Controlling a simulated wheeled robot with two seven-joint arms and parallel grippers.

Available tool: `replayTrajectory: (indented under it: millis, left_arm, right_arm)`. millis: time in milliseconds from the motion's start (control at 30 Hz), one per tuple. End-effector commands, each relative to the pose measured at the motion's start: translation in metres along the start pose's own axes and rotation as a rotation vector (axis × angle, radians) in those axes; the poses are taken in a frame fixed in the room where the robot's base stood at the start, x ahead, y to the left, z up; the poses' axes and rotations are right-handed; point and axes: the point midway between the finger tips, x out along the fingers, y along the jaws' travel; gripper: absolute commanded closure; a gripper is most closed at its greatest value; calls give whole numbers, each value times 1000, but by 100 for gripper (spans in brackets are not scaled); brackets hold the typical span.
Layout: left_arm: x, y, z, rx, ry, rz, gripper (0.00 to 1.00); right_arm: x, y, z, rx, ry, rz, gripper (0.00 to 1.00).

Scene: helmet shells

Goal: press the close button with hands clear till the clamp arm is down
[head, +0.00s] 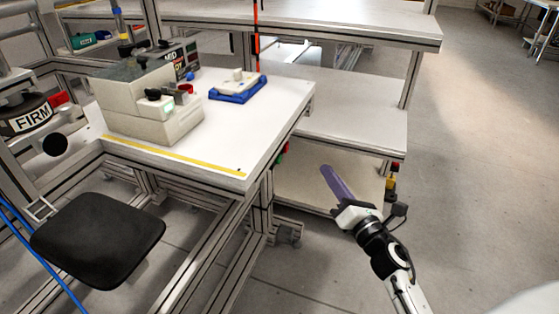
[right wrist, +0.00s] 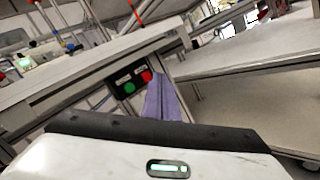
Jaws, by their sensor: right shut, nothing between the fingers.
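A dark button box with a green button (right wrist: 129,88) and a red button (right wrist: 146,76) is on the side of the white table, under its top. Its labels are too small to read. In the head view the green button (head: 280,158) shows small at the table's right side. My right gripper (head: 326,172), with purple fingers, is shut and empty, to the right of the box and apart from it. Its fingers (right wrist: 163,98) show in the right wrist view. A beige machine (head: 140,108) stands on the table; I cannot tell its clamp arm's position. My left gripper is out of view.
A blue tray (head: 238,96) with a pale part sits right of the machine. A black stool (head: 97,238) stands in front of the table. A lower shelf (head: 350,185) lies behind my right gripper. The floor at right is clear.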

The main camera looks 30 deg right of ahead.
Motion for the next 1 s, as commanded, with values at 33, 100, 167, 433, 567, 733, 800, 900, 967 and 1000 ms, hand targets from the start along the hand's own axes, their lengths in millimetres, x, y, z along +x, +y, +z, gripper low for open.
replayTrajectory:
  millis: [33, 100, 167, 433, 567, 733, 800, 900, 967, 1000]
  left_arm:
    - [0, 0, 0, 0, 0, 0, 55]
    - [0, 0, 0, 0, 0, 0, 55]
    - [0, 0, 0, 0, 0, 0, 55]
    - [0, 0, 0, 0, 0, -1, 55]
    - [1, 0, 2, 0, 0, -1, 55]
    - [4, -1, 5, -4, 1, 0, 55]
    - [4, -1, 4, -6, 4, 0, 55]
    - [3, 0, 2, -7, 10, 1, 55]
    - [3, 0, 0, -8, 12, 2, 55]
    - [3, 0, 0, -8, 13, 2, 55]
  right_arm:
    - [0, 0, 0, 1, 0, 0, 100]
    - [2, 2, -2, 3, 0, 0, 100]
    - [5, 4, -4, 4, -1, 0, 100]
    - [30, 22, -22, 6, -1, 0, 100]
    - [42, 31, -31, 6, -1, 1, 100]
    - [54, 39, -41, 4, 0, 1, 100]
    - [58, 42, -42, 4, -1, 0, 100]
    - [60, 44, -45, 4, 0, -1, 100]
    - [61, 44, -45, 4, 1, -1, 100]
    - [61, 44, -45, 4, 1, -1, 100]
